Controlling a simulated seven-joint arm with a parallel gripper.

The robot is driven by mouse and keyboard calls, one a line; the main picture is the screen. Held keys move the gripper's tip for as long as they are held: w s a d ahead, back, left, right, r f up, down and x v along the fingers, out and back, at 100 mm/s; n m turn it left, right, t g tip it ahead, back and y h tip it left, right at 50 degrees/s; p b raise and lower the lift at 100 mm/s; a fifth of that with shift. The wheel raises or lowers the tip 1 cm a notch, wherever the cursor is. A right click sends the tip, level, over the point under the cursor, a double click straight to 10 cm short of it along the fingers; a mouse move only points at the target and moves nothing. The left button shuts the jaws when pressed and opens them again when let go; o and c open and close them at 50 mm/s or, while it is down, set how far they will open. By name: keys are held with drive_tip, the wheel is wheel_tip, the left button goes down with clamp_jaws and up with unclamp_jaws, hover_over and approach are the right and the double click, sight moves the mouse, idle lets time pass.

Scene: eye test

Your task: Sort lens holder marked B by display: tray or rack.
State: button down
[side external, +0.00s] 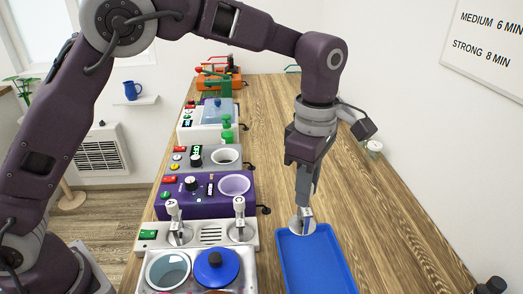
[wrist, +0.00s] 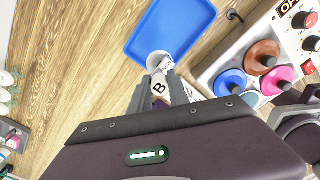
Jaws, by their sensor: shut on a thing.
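My gripper (side external: 304,208) is shut on the white lens holder marked B (wrist: 159,87), and its fingers also show in the wrist view (wrist: 163,92). The holder's round end (side external: 301,226) points down at the far left corner of the blue tray (side external: 316,262). Whether it touches the tray rim, I cannot tell. The tray (wrist: 178,32) looks empty in both views. A white unit (side external: 152,244) left of the tray carries holders marked A (side external: 173,212) and C (side external: 239,210), with a slotted area between them.
A purple machine (side external: 205,196) and other devices line the table's left side. The wooden table (side external: 275,130) is clear behind my gripper.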

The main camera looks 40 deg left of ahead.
sight(302, 224)
drive_tip(key=s+d, duration=0.3)
drive_tip(key=d, duration=0.3)
wheel_tip(302, 224, down, 8)
drive_tip(key=shift+w+a, duration=0.2)
drive_tip(key=shift+w, duration=0.05)
drive_tip(key=shift+f, duration=0.25)
idle(0.6)
drive_tip(key=c, duration=1.2)
unclamp_jaws()
drive_tip(key=shift+o, duration=0.2)
drive_tip(key=o, duration=0.3)
